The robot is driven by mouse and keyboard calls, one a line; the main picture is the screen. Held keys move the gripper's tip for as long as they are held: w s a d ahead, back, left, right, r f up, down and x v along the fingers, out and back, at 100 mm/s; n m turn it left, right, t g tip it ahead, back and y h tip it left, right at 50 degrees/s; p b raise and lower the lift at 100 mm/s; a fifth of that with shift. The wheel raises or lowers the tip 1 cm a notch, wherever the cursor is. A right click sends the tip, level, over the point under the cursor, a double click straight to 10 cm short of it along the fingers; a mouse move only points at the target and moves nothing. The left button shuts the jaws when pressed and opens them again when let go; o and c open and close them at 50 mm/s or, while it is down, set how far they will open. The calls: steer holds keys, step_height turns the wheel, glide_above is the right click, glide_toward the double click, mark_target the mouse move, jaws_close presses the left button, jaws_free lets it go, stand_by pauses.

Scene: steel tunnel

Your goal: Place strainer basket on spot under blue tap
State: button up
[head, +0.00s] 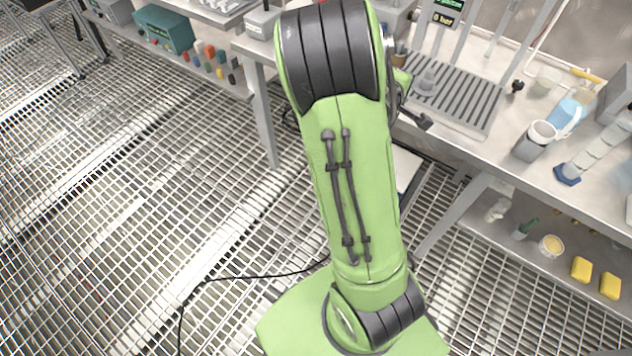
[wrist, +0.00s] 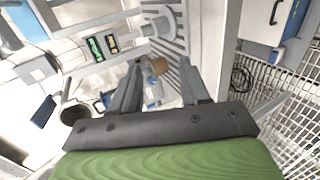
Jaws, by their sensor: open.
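My gripper (wrist: 159,64) is open in the wrist view, with its two dark fingers apart and pointing at the bench. A small brown object (wrist: 158,66) shows between the fingertips, and a clear and blue item (wrist: 153,92) shows nearer, between the fingers. I cannot tell whether either is the strainer basket. The fingers do not visibly hold anything. In the head view my green arm hides most of the gripper. A slatted drip tray (head: 455,97) lies on the bench below upright pipes. A blue tap cannot be made out with certainty.
On the steel bench (head: 480,140) stand a grey cup (head: 541,135), a light-blue jug (head: 568,115) and a segmented pipe piece (head: 595,150) at the right. A lower shelf holds yellow blocks (head: 581,268). The grated floor (head: 130,200) at left is largely clear.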

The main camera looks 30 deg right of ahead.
steer(key=s+a+r+m+t+y, duration=0.15)
steer(key=a+y, duration=0.25)
steer(key=a, duration=0.6)
steer(key=s+a+r+m+y, duration=0.1)
steer(key=a+r+m+y, duration=0.25)
steer(key=a, duration=0.55)
steer(key=s+a+r+y, duration=0.2)
steer(key=s+a+y, duration=0.2)
steer(key=s+a, duration=0.8)
steer(key=a, duration=0.2)
steer(key=shift+s+a+r+n, duration=0.15)
steer(key=shift+s+a+n, duration=0.15)
steer(key=shift+r+g, duration=0.1)
steer(key=shift+g, duration=0.15)
